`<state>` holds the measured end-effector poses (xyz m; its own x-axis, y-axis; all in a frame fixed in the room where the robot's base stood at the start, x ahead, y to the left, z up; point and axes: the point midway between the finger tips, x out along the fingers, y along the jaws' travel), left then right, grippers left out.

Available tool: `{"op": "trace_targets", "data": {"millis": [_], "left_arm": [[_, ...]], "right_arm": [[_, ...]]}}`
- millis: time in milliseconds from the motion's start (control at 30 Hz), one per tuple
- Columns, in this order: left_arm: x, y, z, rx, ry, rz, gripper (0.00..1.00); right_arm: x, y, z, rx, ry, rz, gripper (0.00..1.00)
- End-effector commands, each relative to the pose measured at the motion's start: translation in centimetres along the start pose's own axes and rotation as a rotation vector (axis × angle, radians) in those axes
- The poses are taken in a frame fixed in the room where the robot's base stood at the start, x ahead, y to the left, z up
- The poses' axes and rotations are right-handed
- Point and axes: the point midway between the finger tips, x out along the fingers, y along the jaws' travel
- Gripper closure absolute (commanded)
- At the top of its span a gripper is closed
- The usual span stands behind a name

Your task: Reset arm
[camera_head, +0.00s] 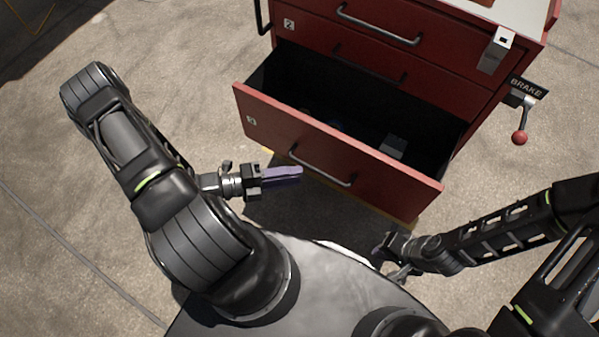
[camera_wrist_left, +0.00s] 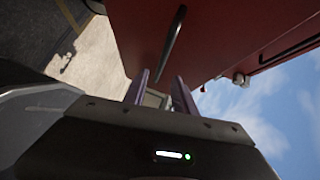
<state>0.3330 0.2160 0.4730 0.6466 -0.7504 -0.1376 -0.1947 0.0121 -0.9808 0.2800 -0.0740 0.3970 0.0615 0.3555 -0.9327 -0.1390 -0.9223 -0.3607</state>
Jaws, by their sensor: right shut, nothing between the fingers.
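My left gripper (camera_head: 284,174) has purple fingers and is held in front of the open lower drawer, just left of its handle. In the left wrist view its two fingers (camera_wrist_left: 161,92) stand apart, with a small pale patch showing between them that I cannot identify. I see no object held. My right gripper (camera_head: 386,256) is low at the right, near the front edge of my base and below the drawer. It is shut and empty; its fingertips are small and dark in the head view.
A red tool cabinet (camera_head: 455,62) stands ahead. Its lower drawer (camera_head: 330,150) is pulled out, with a few dim items inside. The drawer handle (camera_head: 320,170) is near my left gripper. A brake lever with a red knob (camera_head: 519,138) sticks out at the right. Concrete floor (camera_head: 180,60) is clear at left.

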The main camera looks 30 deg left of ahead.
Motion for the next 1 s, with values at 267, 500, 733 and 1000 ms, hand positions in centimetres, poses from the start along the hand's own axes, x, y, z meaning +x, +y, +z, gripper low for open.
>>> {"op": "trace_targets", "data": {"millis": [267,500,733,1000], "left_arm": [[0.0,0.0,0.0,0.000,0.000,0.000,0.67],[0.1,0.0,0.0,0.003,0.000,0.000,0.67],[-0.1,2.7,-1.3,0.203,0.062,0.105,0.67],[-3.4,12.5,-11.7,1.126,0.803,0.328,0.67]], "right_arm": [[0.0,0.0,0.0,0.000,0.000,0.000,1.00],[0.0,0.0,0.0,0.000,0.000,0.000,1.00],[0.0,0.0,0.0,0.000,0.000,0.000,1.00],[0.0,0.0,0.0,0.000,0.000,0.000,1.00]]}}
